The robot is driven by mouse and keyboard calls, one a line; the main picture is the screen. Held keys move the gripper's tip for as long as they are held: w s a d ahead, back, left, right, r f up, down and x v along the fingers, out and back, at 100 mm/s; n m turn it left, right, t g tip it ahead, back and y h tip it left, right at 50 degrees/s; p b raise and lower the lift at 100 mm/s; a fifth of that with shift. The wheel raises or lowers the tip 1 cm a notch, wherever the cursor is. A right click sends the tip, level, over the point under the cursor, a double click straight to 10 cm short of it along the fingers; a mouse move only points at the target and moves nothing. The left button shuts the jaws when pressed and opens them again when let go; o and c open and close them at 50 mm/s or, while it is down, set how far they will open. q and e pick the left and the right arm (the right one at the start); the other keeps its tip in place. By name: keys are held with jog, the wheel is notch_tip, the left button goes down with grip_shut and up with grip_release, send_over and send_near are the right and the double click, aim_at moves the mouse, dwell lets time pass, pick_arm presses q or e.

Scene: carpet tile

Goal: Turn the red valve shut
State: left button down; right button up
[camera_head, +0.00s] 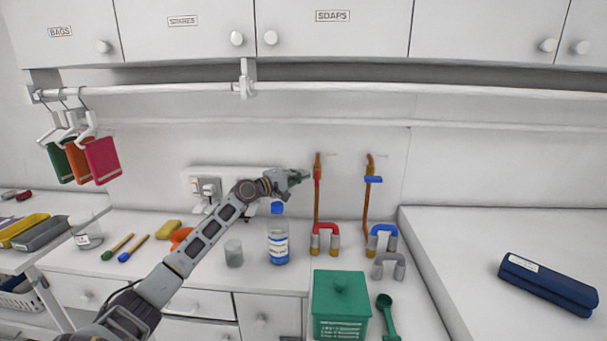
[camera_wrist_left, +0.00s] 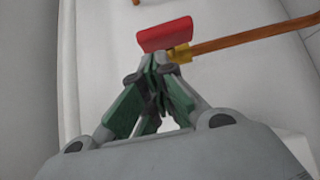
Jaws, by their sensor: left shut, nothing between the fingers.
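The red valve handle (camera_head: 317,175) is on a copper pipe on the back wall and lies roughly along the pipe. In the left wrist view the red handle (camera_wrist_left: 165,34) sits just past my fingertips, by a brass fitting (camera_wrist_left: 181,53). My left gripper (camera_head: 304,174) is just left of the handle. It also shows in the left wrist view (camera_wrist_left: 156,64), fingers together and empty. I cannot tell whether the fingertips touch the handle. My right gripper is not in view.
A second pipe with a blue handle (camera_head: 373,179) set across it stands to the right. Below are a blue-capped bottle (camera_head: 278,243), a grey cup (camera_head: 233,254) and a green box (camera_head: 341,300). A rail (camera_head: 330,89) runs above.

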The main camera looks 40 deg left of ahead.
pick_arm(q)
jog(key=shift+w+d+r+m+p, duration=0.2)
jog(key=shift+w+d+m+p, duration=0.15)
jog(key=shift+d+p, duration=0.25)
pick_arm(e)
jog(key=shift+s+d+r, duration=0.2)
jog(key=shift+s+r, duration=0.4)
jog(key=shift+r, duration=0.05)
pick_arm(q)
jog(key=shift+a+g, duration=0.1)
jog(key=shift+g, duration=0.2)
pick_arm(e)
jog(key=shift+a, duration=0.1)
